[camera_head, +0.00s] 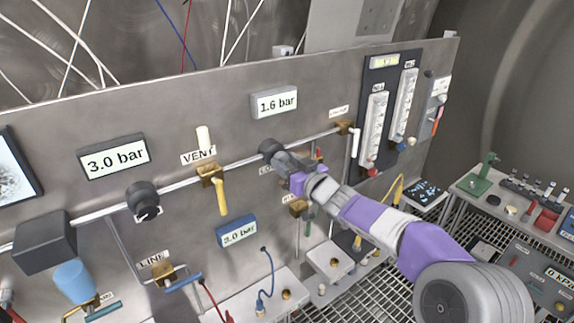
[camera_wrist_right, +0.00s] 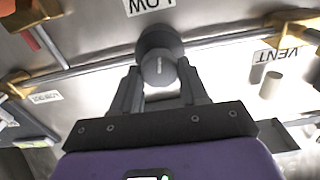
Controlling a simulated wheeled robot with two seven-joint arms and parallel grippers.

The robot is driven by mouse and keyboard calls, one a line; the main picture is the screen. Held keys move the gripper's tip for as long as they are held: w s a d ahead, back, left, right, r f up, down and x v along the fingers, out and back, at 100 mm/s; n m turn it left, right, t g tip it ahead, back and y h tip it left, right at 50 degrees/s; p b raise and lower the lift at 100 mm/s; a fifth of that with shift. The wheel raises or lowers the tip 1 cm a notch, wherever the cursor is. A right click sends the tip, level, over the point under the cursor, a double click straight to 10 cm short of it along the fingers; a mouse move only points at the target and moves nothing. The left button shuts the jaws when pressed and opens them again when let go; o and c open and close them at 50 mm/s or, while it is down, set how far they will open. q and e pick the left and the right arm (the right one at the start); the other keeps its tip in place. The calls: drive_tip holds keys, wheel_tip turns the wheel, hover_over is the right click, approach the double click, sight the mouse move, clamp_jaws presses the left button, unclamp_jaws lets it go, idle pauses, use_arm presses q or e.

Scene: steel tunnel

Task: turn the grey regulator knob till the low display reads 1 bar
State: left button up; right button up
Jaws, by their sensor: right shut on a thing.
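The grey regulator knob (camera_head: 268,147) sits on the horizontal pipe of the steel panel, below a display (camera_head: 275,102) that reads 1.6 bar. My right gripper (camera_head: 284,158) reaches it from the lower right and is shut on it. In the right wrist view the round knob (camera_wrist_right: 158,68) lies between the two fingertips (camera_wrist_right: 160,84), with an upside-down LOW label (camera_wrist_right: 150,5) beyond it. The fingers hide part of the knob in the head view. My left gripper is not in view.
A black knob (camera_head: 142,198) sits left, under a display (camera_head: 113,157) reading 3.0 bar. A blue-framed display (camera_head: 238,231) reads 3.0 bar. Flow tubes (camera_head: 374,130) are to the right.

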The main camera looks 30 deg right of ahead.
drive_tip(key=n+b, duration=0.2)
drive_tip(key=n, duration=0.2)
drive_tip(key=shift+f, duration=0.1)
drive_tip(key=shift+n+b, duration=0.75)
drive_tip(key=shift+n, duration=1.35)
drive_tip(key=o, duration=1.1)
drive_tip(key=shift+c, duration=0.2)
drive_tip(key=shift+s, duration=0.15)
drive_tip(key=s, duration=0.7)
drive_tip(key=shift+s+d, duration=0.15)
drive_tip(key=shift+d, duration=0.1)
